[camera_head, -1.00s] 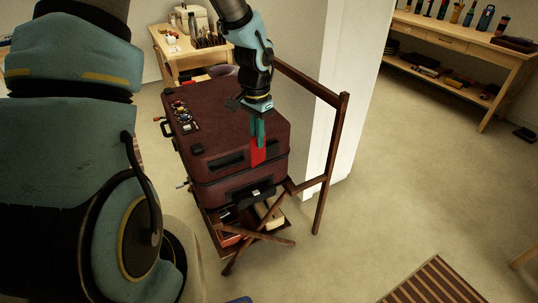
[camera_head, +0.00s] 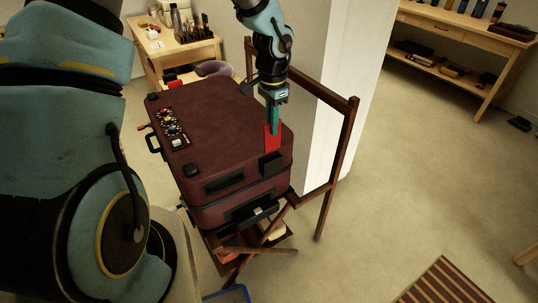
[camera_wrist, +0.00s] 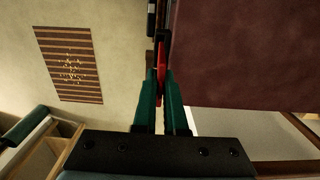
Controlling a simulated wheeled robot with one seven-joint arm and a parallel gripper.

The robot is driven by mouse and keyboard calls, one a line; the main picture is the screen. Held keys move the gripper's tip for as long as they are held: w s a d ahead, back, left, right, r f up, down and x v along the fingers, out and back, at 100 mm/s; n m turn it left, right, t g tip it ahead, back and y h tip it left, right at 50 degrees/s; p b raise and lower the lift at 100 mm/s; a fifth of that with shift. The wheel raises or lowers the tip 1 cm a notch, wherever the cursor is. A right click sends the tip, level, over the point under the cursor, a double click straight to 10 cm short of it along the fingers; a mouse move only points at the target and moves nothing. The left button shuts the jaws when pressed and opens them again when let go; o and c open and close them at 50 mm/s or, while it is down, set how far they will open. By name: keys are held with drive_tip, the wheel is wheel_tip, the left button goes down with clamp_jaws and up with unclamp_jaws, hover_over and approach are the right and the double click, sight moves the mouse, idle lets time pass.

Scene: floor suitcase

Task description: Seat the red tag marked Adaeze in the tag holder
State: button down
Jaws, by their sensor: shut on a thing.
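My gripper (camera_head: 273,102) has green fingers and is shut on the red tag (camera_head: 272,137). The tag hangs upright below the fingers, over the near right corner of the maroon suitcase (camera_head: 215,125). A black block, apparently the tag holder (camera_head: 271,164), stands on that corner just below the tag in the picture. I cannot tell whether they touch. In the wrist view the fingers (camera_wrist: 160,82) pinch the tag, seen edge-on (camera_wrist: 161,60), with a dark part beyond it beside the suitcase (camera_wrist: 240,50). The name on the tag is not readable.
The suitcase rests on a wooden folding rack (camera_head: 338,170), whose tall frame rises right of my gripper. Small coloured items (camera_head: 170,125) lie on the lid's left. A white pillar (camera_head: 345,85) stands behind. Workbenches (camera_head: 180,50) stand at the back.

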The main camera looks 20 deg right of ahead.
sight(272, 150)
wheel_tip(272, 150, down, 8)
drive_tip(key=shift+f+p, duration=0.2)
drive_tip(key=shift+p, duration=0.4)
drive_tip(key=shift+f, duration=0.2)
drive_tip(key=c, duration=1)
unclamp_jaws()
drive_tip(key=shift+r, duration=0.1)
